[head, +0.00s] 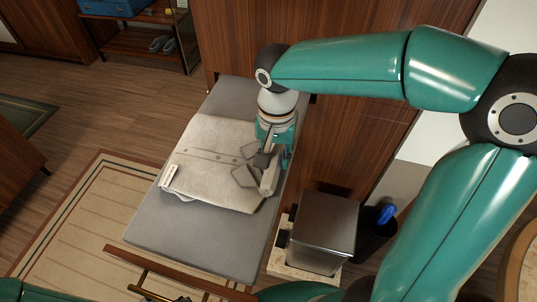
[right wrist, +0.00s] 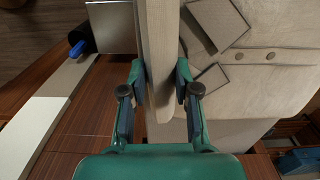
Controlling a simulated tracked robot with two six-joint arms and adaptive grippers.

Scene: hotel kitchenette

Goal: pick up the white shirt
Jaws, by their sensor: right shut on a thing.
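The white shirt (head: 206,139) lies on a padded grey bench top (head: 190,238), looking off-white, with a row of buttons and a small white tag at its left edge. My right gripper (head: 267,168) is at the shirt's right edge. In the right wrist view my right gripper (right wrist: 160,88) is shut on a raised strip of the shirt (right wrist: 157,45), with a finger on each side. The rest of the shirt (right wrist: 262,88) spreads to the right there, with two dark-edged square flaps.
A dark metal box (head: 323,232) stands close to the bench's right side, with a blue item (head: 386,214) in a dark bin beyond it. Wooden cabinet panels (head: 345,150) border the bench on the right. A wooden rail (head: 178,273) crosses near the front. A rug (head: 90,225) covers open floor at left.

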